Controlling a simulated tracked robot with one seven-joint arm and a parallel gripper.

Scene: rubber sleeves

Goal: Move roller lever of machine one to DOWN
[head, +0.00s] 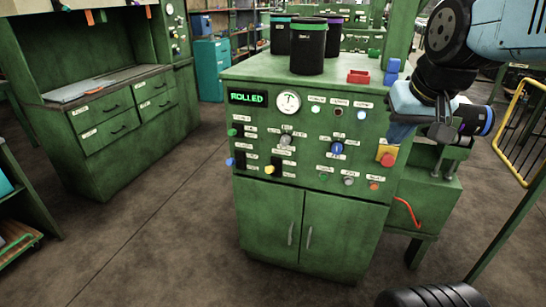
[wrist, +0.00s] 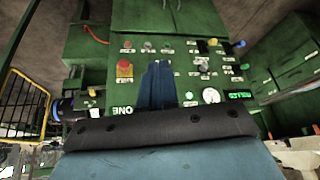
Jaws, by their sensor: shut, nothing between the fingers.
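Machine one's green panel (head: 310,135) faces me, with a display (head: 249,97) reading ROLLED. Its left side has small levers in dark slots: a green-tipped one (head: 233,132), a blue-tipped one (head: 230,162) and a yellow-tipped one (head: 270,170). The labels are too small to read, so I cannot tell which is the roller lever or its position. The wrist view shows the panel upside down, with the yellow-tipped lever (wrist: 212,42) and the blue-tipped lever (wrist: 240,44). My gripper (head: 398,136) is shut and empty near the panel's upper right, apart from these levers; its fingers (wrist: 157,68) show in the wrist view.
A red stop button on a yellow box (head: 387,153) sits close below my gripper. Dark cups (head: 308,48) and a red tray (head: 358,76) stand on the machine top. A red crank (head: 408,212) is at right.

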